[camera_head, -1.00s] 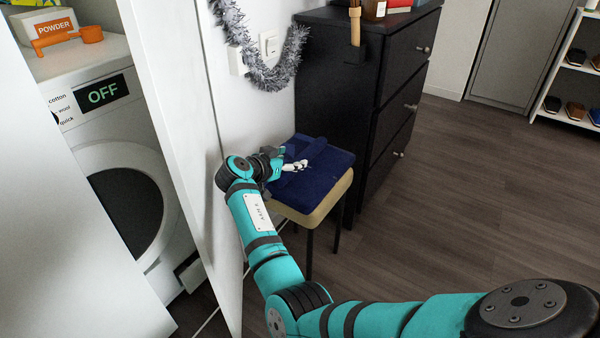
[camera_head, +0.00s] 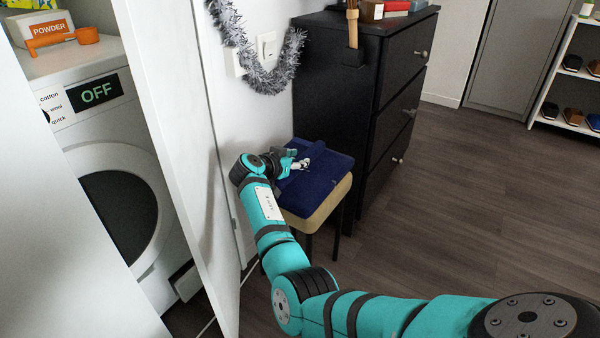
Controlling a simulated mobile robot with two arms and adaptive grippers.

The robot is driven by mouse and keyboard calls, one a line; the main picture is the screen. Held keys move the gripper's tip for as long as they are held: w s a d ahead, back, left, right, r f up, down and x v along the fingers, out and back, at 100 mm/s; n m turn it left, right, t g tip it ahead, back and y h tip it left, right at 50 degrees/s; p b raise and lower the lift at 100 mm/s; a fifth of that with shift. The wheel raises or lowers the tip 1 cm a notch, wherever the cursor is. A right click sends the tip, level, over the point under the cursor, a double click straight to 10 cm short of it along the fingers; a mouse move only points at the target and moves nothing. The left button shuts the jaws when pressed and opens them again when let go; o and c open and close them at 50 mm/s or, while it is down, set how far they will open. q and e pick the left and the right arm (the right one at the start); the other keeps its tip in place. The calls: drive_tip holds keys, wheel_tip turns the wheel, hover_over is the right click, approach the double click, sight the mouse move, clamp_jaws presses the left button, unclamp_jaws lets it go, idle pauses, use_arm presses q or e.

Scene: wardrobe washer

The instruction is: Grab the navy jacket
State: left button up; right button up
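The navy jacket (camera_head: 326,170) lies folded on a beige-topped stool (camera_head: 330,203) beside the black dresser. My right arm reaches across from the lower right. My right gripper (camera_head: 303,164) is over the left part of the jacket, its pale fingertips at or just above the cloth. The view is too small to tell whether the fingers are open, shut or touching the fabric. My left gripper does not show.
The black dresser (camera_head: 352,110) stands right behind the stool. A white door panel (camera_head: 185,130) and a washing machine (camera_head: 110,165) showing OFF are at left. Grey tinsel (camera_head: 262,70) hangs on the wall. The wooden floor (camera_head: 450,200) at right is clear.

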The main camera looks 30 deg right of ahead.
clamp_jaws()
